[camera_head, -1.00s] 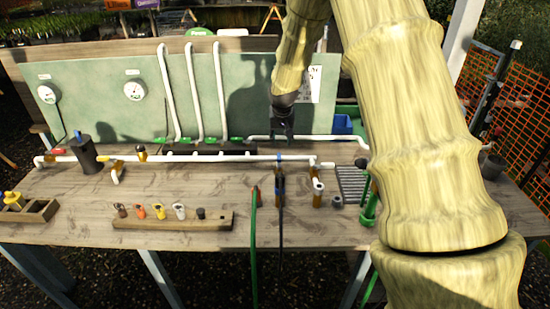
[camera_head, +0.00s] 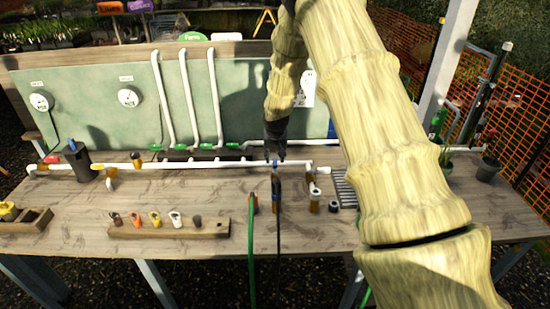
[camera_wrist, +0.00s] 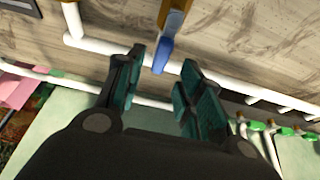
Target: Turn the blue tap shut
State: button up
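The blue tap (camera_head: 276,164) is on the white pipe (camera_head: 222,163) that runs along the bench. In the wrist view its blue lever (camera_wrist: 162,55) hangs from a brass-coloured fitting (camera_wrist: 174,20), and its end points between my fingertips. My gripper (camera_head: 276,157) is just above and behind the tap in the head view. In the wrist view my gripper (camera_wrist: 162,66) is open, one finger on each side of the lever's end, with gaps showing on both sides. In the head view the lever is small and partly hidden by my fingers.
A green hose (camera_head: 252,255) and a dark hose hang off the bench's front edge. A wooden rack (camera_head: 150,229) with several fittings lies left of them. A dark canister (camera_head: 76,163) stands farther left. A green backboard (camera_head: 110,105) with gauges rises behind the pipe.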

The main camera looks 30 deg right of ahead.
aim_at(275, 161)
jog(key=shift+p+x, duration=0.6)
jog(key=shift+x, duration=1.35)
jog(key=shift+c, duration=0.3)
grip_shut()
